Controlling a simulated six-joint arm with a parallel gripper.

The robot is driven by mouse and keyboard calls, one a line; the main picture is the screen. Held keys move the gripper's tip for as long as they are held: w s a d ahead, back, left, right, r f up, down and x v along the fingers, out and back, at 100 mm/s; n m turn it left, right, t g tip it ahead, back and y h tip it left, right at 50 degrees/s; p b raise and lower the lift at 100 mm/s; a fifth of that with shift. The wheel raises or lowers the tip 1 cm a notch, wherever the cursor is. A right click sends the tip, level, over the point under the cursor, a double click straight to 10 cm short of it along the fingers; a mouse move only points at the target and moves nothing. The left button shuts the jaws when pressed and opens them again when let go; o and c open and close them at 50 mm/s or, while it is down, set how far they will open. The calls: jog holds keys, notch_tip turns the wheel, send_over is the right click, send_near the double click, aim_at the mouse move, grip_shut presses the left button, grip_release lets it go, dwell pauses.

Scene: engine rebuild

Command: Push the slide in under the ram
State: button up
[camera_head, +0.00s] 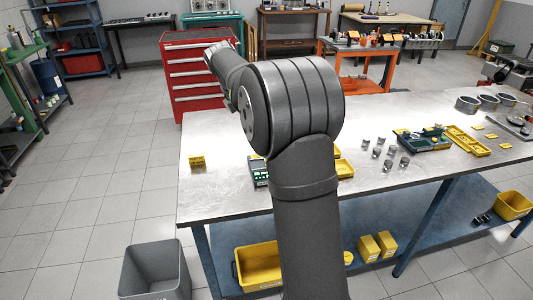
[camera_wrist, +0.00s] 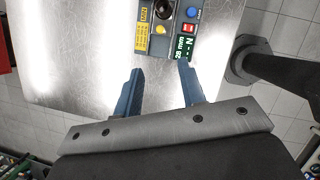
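My gripper (camera_wrist: 160,67) is open and empty above the metal table, its two blue fingers apart. I cannot make out the slide or the ram in either view. My gripper is hidden behind my arm in the head view.
A red tool cabinet (camera_head: 190,75) stands behind the table.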

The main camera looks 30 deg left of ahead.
jog(key=shift+n, duration=0.5)
jog(key=x, duration=1.7)
jog(key=shift+f, duration=0.2)
jog(key=shift+w, duration=0.1)
grip_shut()
